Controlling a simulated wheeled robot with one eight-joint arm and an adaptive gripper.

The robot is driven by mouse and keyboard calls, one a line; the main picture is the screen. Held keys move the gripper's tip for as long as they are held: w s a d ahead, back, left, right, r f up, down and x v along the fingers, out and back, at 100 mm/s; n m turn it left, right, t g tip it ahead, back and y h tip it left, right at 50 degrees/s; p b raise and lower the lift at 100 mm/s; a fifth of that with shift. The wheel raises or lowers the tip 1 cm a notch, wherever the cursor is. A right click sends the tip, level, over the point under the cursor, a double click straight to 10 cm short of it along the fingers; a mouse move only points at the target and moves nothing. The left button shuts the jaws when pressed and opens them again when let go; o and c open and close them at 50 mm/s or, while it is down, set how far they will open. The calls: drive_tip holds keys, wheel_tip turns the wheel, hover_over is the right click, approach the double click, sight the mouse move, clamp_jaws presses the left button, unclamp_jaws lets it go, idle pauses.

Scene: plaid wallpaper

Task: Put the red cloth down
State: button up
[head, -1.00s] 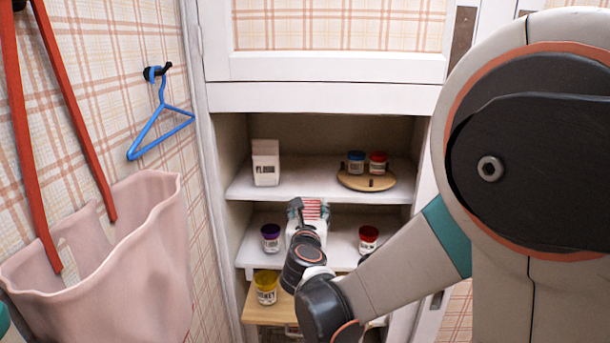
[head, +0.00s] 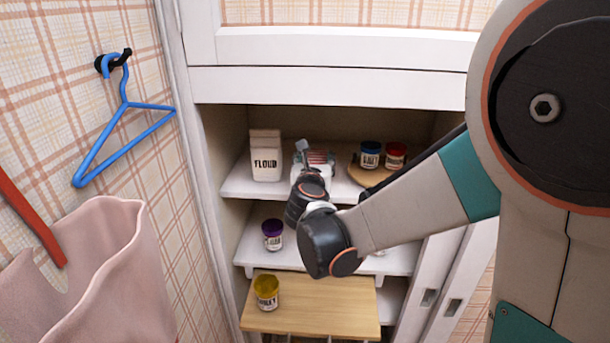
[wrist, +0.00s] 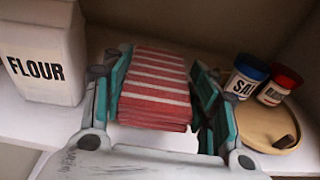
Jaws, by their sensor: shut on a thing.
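The red cloth (wrist: 158,85) is a folded stack with red and white stripes. In the wrist view it lies between the two teal-padded fingers of my gripper (wrist: 165,100), which is shut on it. In the head view the cloth (head: 320,157) shows small at the upper shelf (head: 237,188), between the flour carton (head: 265,155) and the round wooden board (head: 362,176). My gripper (head: 312,160) is at that shelf's height. I cannot tell whether the cloth touches the shelf.
A blue-lidded salt jar (head: 370,155) and a red-lidded jar (head: 395,156) stand on the board, right of my gripper. A blue hanger (head: 120,115) and pink bag (head: 95,275) hang left.

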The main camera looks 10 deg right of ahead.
drive_tip(key=shift+f+b, duration=0.7)
drive_tip(key=shift+f, duration=1.7)
drive_tip(key=shift+f, duration=0.2)
drive_tip(key=o, duration=1.1)
drive_tip(key=shift+o, duration=0.2)
drive_tip(key=shift+r, duration=0.25)
drive_tip(key=shift+s, duration=0.1)
